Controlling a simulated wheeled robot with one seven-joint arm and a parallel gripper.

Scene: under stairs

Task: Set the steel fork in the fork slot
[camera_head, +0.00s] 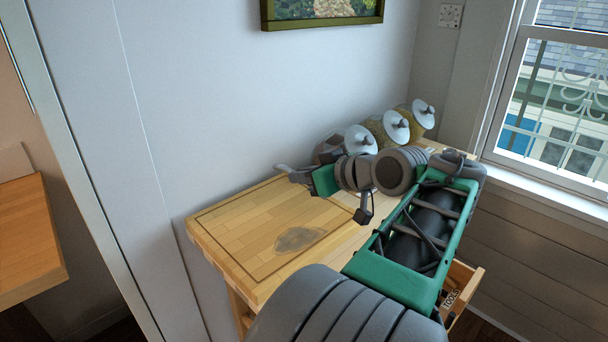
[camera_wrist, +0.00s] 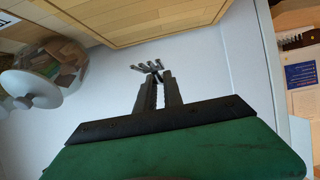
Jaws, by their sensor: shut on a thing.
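My gripper (camera_wrist: 158,92) is shut on the steel fork (camera_wrist: 148,67), whose grey tines show just past the fingertips in the wrist view. The rest of the fork is hidden by the fingers. In the head view my gripper (camera_head: 294,175) is above the back edge of the wooden worktop (camera_head: 240,229), close to the wall. The fork is too small there to make out clearly. I cannot make out a fork slot in either view.
Three jars with pale lids (camera_head: 397,126) stand at the back right, behind my arm. A grey patch (camera_head: 300,240) marks the worktop, whose left part is clear. An open drawer (camera_head: 466,287) labelled TOOLS is at the front right. Another wooden surface (camera_head: 30,238) is at far left.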

